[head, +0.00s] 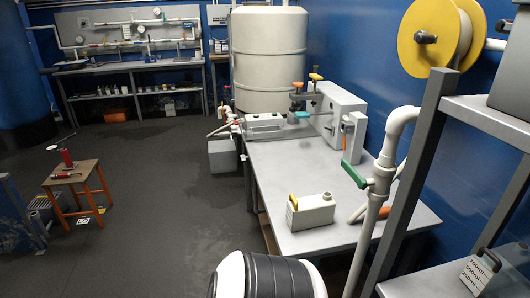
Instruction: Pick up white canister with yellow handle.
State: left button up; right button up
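The white canister (314,213) with a yellow handle stands upright on the grey table. Its handle is on its left side, and a short spout or cap rises at its top right. Nothing touches it from above. Neither of my grippers shows in the head view.
The grey table (285,180) has bare top around the canister. A white pipe with a green-handled valve (355,174) stands in front of its right side. Grey machinery (340,110) sits at the table's back. A metal shelf at right holds a white container with a black handle (480,272).

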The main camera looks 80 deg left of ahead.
aim_at(306, 213)
jog(key=u, duration=2.35)
jog(key=i+j+z, duration=0.1)
jog(key=z, duration=0.35)
jog(key=j+z, duration=0.2)
jog(key=z, duration=0.3)
jog(key=i+j+z, duration=0.1)
jog(key=z, duration=0.35)
jog(key=j+z, duration=0.3)
jog(key=z, duration=0.2)
